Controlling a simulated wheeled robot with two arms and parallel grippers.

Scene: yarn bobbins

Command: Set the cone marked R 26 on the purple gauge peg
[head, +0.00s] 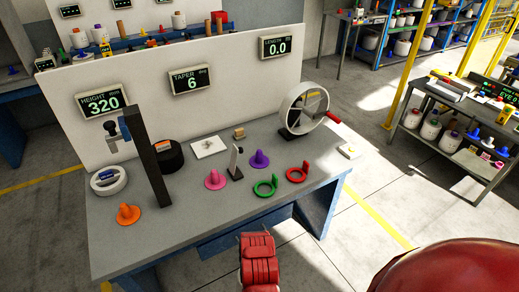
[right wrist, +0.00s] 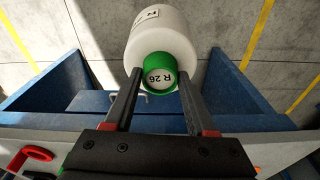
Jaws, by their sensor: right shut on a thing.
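In the right wrist view the cone has a white yarn body (right wrist: 162,40) and a green end cap (right wrist: 160,73) marked R 26. My right gripper (right wrist: 160,85) is shut on the green end, one dark finger on each side. The floor shows behind the cone. The purple gauge peg (head: 260,159) stands empty on the grey bench in the head view, its tip pointing up from a round base. The cone and right jaws do not show in the head view. My left gripper is out of view.
On the bench (head: 200,240), pink (head: 215,180) and orange (head: 128,214) pegs stand nearby. A handwheel (head: 304,108) is behind right.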

